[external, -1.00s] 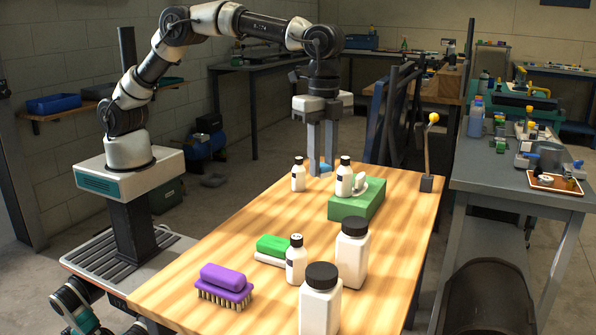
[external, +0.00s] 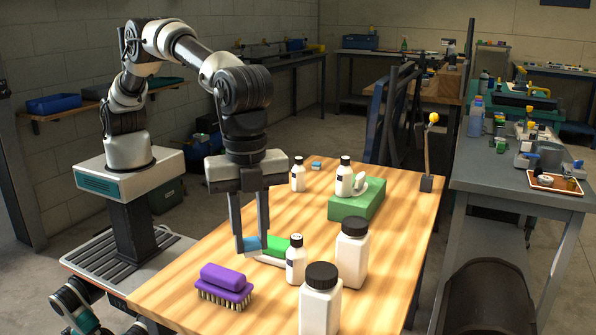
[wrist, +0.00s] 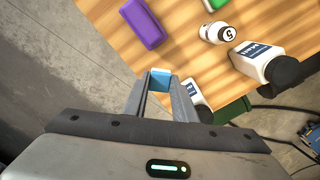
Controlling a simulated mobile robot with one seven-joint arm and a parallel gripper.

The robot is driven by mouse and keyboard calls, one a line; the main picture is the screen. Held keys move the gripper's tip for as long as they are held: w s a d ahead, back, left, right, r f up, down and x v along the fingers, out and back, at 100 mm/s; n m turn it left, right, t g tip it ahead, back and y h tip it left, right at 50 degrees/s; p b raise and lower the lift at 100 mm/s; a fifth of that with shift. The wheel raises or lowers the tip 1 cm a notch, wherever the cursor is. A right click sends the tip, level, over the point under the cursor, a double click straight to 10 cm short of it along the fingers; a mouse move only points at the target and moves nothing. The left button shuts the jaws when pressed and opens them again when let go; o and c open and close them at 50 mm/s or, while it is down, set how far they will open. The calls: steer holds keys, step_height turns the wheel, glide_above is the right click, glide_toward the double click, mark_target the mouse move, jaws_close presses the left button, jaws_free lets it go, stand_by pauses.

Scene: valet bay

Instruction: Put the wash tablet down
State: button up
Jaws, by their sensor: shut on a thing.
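My gripper (external: 252,247) is shut on a small blue block, which I take as the wash tablet (external: 255,243). In the wrist view the tablet (wrist: 160,80) sits between the fingertips, blue with a paler top. It is low at the left side of the wooden table (external: 190,315), just left of the green block with a white underside (external: 290,243). I cannot tell whether it touches the table. A second small blue piece (external: 316,166) lies at the table's far end.
A purple brush (external: 224,284) is in front. A small white bottle (external: 295,263) and two large black-capped bottles (external: 351,255) (external: 320,300) stand to the right. Farther back are a bottle (external: 298,176) and a green box (external: 358,203) with things on it. The table's middle is clear.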

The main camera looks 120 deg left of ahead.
mark_target(257, 317)
step_height(257, 317, down, 15)
steer(key=shift+f+b, duration=0.1)
steer(key=shift+b, duration=0.85)
steer(key=shift+f, duration=0.15)
steer(key=o, duration=1)
